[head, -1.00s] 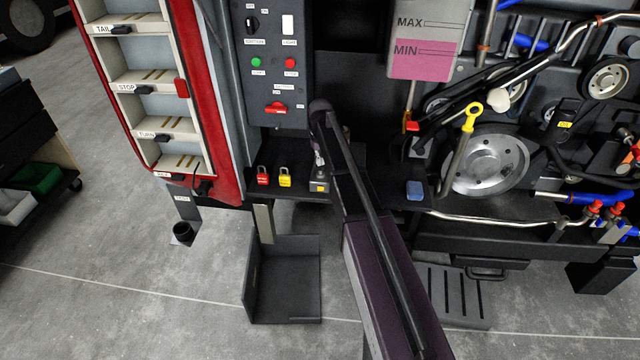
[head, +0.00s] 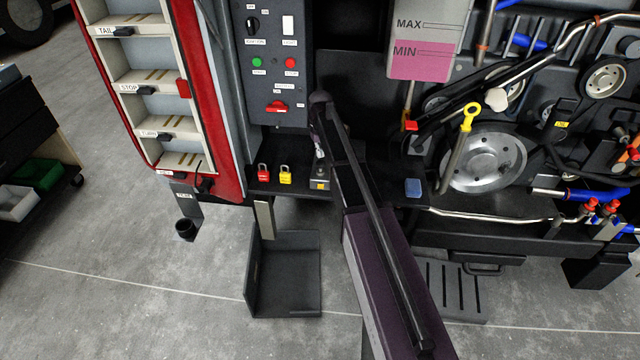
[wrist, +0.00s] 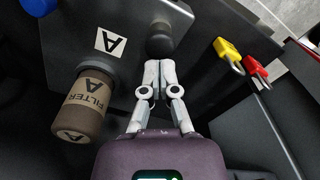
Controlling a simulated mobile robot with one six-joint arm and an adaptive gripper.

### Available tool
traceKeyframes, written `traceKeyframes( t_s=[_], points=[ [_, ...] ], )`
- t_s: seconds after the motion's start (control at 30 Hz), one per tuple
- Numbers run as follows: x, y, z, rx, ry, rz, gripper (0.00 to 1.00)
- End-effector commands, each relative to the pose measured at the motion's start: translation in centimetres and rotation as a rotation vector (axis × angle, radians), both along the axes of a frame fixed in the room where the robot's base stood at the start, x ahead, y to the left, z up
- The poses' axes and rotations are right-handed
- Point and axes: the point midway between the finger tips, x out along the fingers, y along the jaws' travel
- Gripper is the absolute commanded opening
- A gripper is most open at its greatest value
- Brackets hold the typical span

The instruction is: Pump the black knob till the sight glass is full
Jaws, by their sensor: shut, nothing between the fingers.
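The black knob (wrist: 160,43) shows in the wrist view as a dark round ball on a grey metal block (wrist: 165,22), just beyond my fingertips. My gripper (wrist: 158,68) is shut and empty, its fingertips together right at the knob's near side. I cannot tell whether they touch it. I cannot make out a sight glass for certain in either view.
A brown filter marked A (wrist: 86,105) stands left of my gripper in the wrist view. A tank with MAX and MIN marks (head: 428,35) holds pink fluid. A switch panel (head: 273,75) is above.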

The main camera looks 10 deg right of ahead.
Motion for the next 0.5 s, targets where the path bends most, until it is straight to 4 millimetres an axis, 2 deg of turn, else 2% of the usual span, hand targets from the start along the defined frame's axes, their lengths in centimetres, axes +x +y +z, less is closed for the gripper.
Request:
traceKeyframes(
  t_s=[0.33, 0.5],
  points=[
    [0.00, 0.01, 0.11, 0.000, 0.000, 0.000, 0.00],
    [0.00, 0.00, 0.93, 0.000, 0.000, 0.000, 0.00]
  ],
)
